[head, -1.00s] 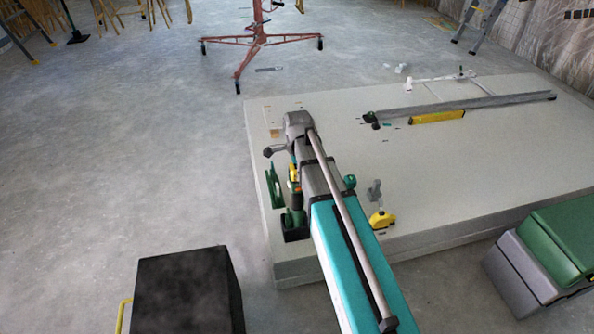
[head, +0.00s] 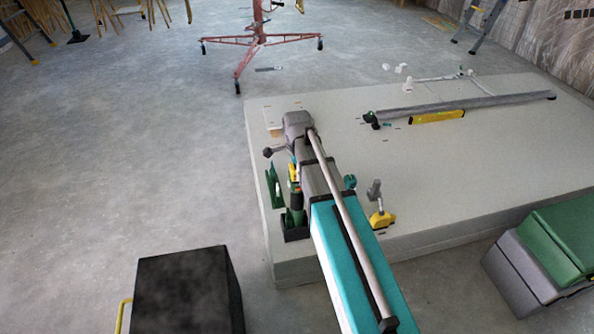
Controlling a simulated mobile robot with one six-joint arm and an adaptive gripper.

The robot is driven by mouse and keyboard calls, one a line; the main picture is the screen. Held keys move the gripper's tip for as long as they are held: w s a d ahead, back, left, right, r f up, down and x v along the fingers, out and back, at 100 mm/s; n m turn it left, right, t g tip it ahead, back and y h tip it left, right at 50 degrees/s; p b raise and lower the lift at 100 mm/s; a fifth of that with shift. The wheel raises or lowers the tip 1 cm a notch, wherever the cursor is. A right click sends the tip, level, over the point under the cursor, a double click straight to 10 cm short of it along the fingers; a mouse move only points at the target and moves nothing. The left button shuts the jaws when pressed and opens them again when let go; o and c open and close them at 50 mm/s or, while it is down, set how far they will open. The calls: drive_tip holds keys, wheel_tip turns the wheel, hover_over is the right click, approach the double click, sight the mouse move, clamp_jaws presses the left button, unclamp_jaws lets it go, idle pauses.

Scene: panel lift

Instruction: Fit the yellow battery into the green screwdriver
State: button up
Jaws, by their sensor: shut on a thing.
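My arm reaches forward over the near left part of the pale panel stack, and its wrist points down. My gripper (head: 293,180) is mostly hidden behind the arm, and its fingers are hard to make out. It is shut on a small yellow thing, which looks like the yellow battery (head: 292,171). Just below it the green screwdriver (head: 296,215) stands in a dark holder at the panel's left edge, partly covered by my arm. Whether battery and screwdriver touch cannot be told.
On the panel stack (head: 450,180) lie a green angled piece (head: 273,186), a yellow-grey tool (head: 381,219), a yellow level (head: 437,117) and a long grey bar (head: 465,105). A black box (head: 187,292) and a green-grey case (head: 555,250) stand nearby. The panel's middle is clear.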

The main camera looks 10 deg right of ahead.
drive_tip(key=o, duration=1.2)
drive_tip(key=shift+r, duration=0.1)
